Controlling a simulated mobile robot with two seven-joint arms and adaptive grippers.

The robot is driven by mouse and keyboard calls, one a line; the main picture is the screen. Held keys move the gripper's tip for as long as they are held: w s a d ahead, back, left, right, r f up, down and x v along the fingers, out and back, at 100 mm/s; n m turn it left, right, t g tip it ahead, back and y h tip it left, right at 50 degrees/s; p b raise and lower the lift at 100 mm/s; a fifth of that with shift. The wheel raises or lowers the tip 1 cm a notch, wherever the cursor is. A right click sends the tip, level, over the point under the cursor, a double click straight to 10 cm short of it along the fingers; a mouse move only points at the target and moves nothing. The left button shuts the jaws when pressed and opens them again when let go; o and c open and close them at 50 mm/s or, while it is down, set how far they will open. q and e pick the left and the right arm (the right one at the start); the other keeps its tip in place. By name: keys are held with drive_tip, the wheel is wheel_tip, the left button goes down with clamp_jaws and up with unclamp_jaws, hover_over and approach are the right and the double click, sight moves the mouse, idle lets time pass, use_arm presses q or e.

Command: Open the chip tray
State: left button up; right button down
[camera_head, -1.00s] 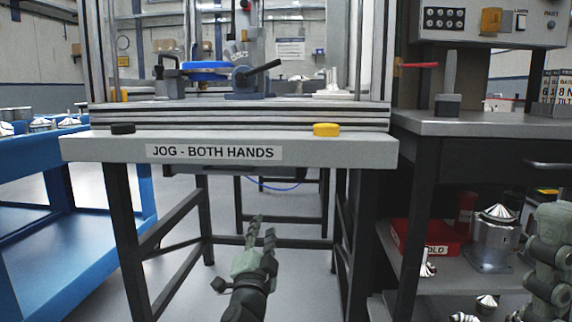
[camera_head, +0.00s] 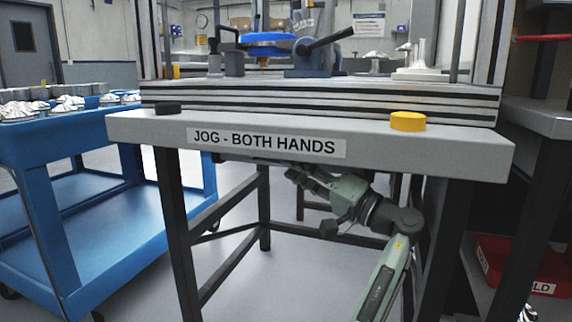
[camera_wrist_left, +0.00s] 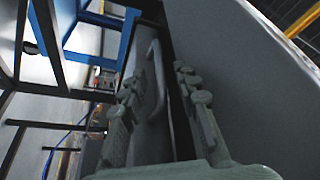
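The chip tray (camera_head: 238,158) shows only as a thin dark strip under the front edge of the machine bench; the bench top hides most of it. In the left wrist view a bar handle (camera_wrist_left: 157,88) stands on a dark flat front. My left gripper (camera_head: 307,173) is under the bench edge, its fingers pointing up and to the left. In the left wrist view its two fingers (camera_wrist_left: 160,76) are spread apart, with the handle between them. I cannot tell whether either finger touches it. My right gripper is not in view.
The grey bench top (camera_head: 300,135) bears a "JOG - BOTH HANDS" label, a black button (camera_head: 168,108) and a yellow button (camera_head: 408,121). A blue cart (camera_head: 60,140) with metal parts stands at the left. A red bin (camera_head: 525,268) is at the lower right. Floor under the bench is clear.

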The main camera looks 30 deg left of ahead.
use_arm(q)
drive_tip(key=shift+x, duration=1.75)
clamp_jaws()
